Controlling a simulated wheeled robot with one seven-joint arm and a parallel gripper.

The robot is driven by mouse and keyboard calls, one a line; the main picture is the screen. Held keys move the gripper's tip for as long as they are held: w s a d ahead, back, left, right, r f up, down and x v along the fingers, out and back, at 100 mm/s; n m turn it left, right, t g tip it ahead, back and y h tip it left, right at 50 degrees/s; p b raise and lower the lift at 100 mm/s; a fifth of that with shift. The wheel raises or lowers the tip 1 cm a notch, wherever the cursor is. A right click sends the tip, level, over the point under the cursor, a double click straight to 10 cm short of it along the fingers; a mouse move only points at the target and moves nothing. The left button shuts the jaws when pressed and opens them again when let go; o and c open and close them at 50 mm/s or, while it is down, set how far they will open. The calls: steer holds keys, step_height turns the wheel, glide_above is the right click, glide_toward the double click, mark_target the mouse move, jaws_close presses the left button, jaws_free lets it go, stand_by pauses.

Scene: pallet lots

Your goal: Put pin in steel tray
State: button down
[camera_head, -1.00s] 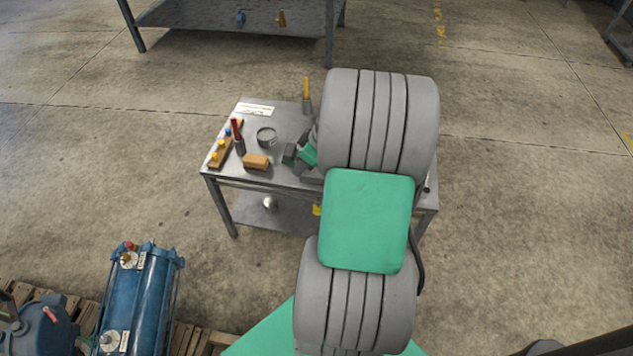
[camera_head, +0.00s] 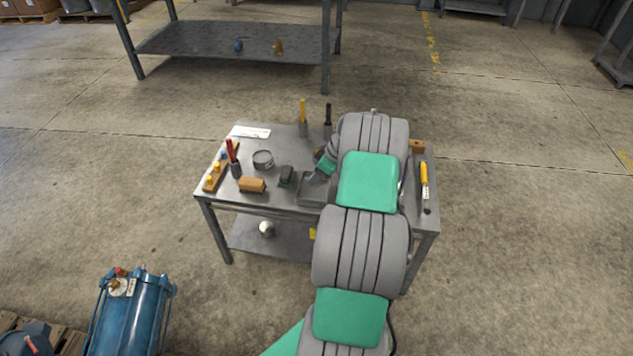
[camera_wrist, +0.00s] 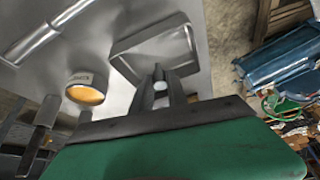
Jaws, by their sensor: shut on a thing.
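The steel tray (camera_wrist: 146,45) is a shallow square grey tray with a raised rim. In the wrist view it lies just beyond my fingertips; in the head view the tray (camera_head: 312,190) is on the bench, partly hidden by my arm. My gripper (camera_wrist: 161,84) is shut on a small pale, round-ended piece, the pin (camera_wrist: 160,86), between its dark fingers. The fingertips overlap the tray's near edge in the wrist view; their height above it is unclear. In the head view my gripper (camera_head: 316,178) is beside the tray, and the pin cannot be made out.
On the bench (camera_head: 215,196) stand a round tin (camera_head: 263,159), a wooden block (camera_head: 252,185), a dark block (camera_head: 286,176), a peg rack (camera_head: 214,177) and upright tools (camera_head: 303,115). A yellow-handled tool (camera_head: 424,182) lies at the right. A blue machine (camera_head: 137,310) stands lower left.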

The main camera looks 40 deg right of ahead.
steer(key=shift+f, duration=0.95)
steer(key=shift+f, duration=0.2)
steer(key=c, duration=1.3)
jaws_free()
steer(key=shift+r, duration=0.1)
